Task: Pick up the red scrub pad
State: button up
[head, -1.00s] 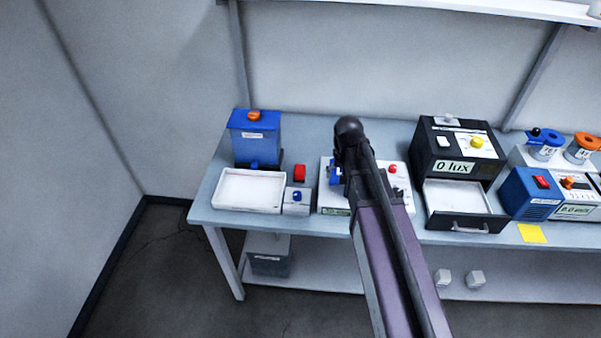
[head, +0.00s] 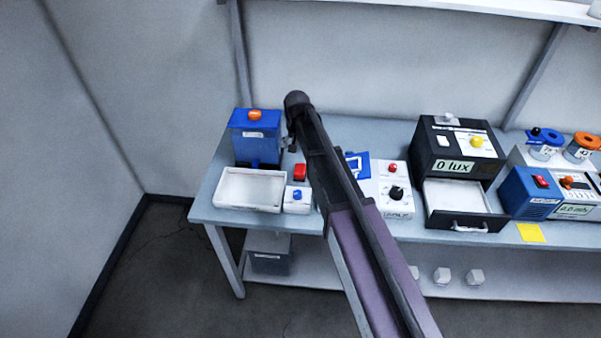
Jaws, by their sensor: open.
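The red scrub pad (head: 300,172) is a small red block on the bench, just behind a small white box with a blue knob. My arm reaches in from the bottom right, and its dark wrist is above and behind the pad. My gripper (head: 289,144) shows only in small part below the wrist, left of and behind the pad in the picture. It is open and apart from the pad. Most of its fingers are hidden or too small to make out.
A blue dispenser with an orange knob (head: 255,134) and a white tray (head: 222,190) stand left of the pad. The white knob box (head: 297,201) is in front. A white panel device (head: 391,201) and a black lux box with an open drawer (head: 455,205) stand right.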

aim_at(300, 168)
jog(key=shift+w+f+b, duration=0.2)
jog(key=shift+f+b, duration=1.2)
jog(key=shift+w+f+b, duration=0.15)
jog(key=shift+f+b, duration=1.2)
jog(key=shift+f, duration=0.1)
jog(key=shift+w+f+b, duration=0.2)
jog(key=shift+f+b, duration=1.2)
jog(key=f+b, duration=0.2)
jog(key=w+f+b, duration=0.1)
jog(key=shift+d+f, duration=0.2)
jog(key=shift+d, duration=0.05)
jog(key=shift+w+f+b, duration=0.15)
jog(key=shift+f+b, duration=0.7)
jog(key=shift+b, duration=0.2)
jog(key=c, duration=1.3)
jog(key=shift+c, duration=0.2)
jog(key=shift+r, duration=0.15)
